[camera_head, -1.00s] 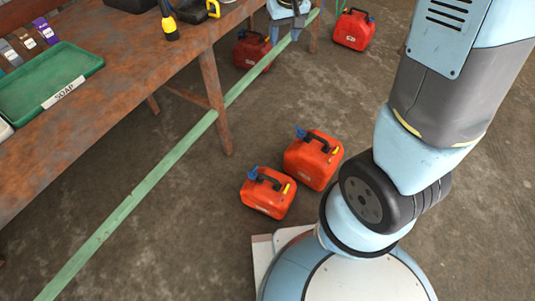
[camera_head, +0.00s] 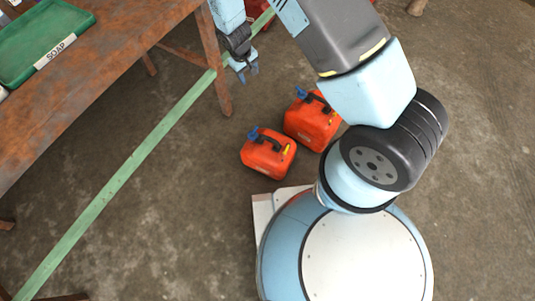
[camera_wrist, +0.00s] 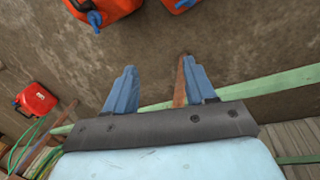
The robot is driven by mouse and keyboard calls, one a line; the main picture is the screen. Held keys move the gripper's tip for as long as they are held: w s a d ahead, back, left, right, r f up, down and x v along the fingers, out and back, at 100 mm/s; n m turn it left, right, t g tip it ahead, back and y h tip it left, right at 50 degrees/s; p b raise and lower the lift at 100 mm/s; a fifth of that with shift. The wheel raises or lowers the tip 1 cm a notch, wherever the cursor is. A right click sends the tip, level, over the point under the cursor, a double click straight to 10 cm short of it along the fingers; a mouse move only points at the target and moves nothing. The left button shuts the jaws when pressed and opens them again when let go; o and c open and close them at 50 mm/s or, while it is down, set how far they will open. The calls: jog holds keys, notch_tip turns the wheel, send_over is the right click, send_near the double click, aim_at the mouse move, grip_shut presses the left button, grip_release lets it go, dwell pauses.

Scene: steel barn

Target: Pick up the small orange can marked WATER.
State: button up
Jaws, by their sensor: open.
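Two orange cans with black handles and blue caps stand side by side on the floor. The smaller can (camera_head: 267,154) is nearer the green rail, and the larger can (camera_head: 313,122) is just behind it to the right. Their markings are too small to read. My gripper (camera_head: 247,72) is open and empty, above and beyond the cans, beside the table leg. In the wrist view, my gripper's fingers (camera_wrist: 157,68) are spread over bare floor. Parts of two cans show at the top edge there, cut off by the frame, and I cannot tell for certain which is the smaller.
A rusty table (camera_head: 130,50) with a green SOAP tray (camera_head: 78,22) stands at the left. A green rail (camera_head: 120,178) runs low past its leg (camera_head: 217,75). Another red can (camera_wrist: 36,102) is at the wrist view's left. Floor left of the smaller can is clear.

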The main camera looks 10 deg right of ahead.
jog(key=s+f+n+h, duration=0.1)
jog(key=s+f, duration=0.2)
jog(key=f, duration=0.5)
jog(key=s+f+n, duration=0.1)
jog(key=s+f, duration=0.1)
jog(key=f, duration=0.6)
jog(key=n, duration=0.2)
send_near(267, 138)
jog(key=shift+h, duration=0.4)
jog(key=x, duration=0.5)
jog(key=shift+s, duration=0.15)
jog(key=shift+x, duration=3.2)
jog(key=shift+a, duration=0.25)
grip_shut()
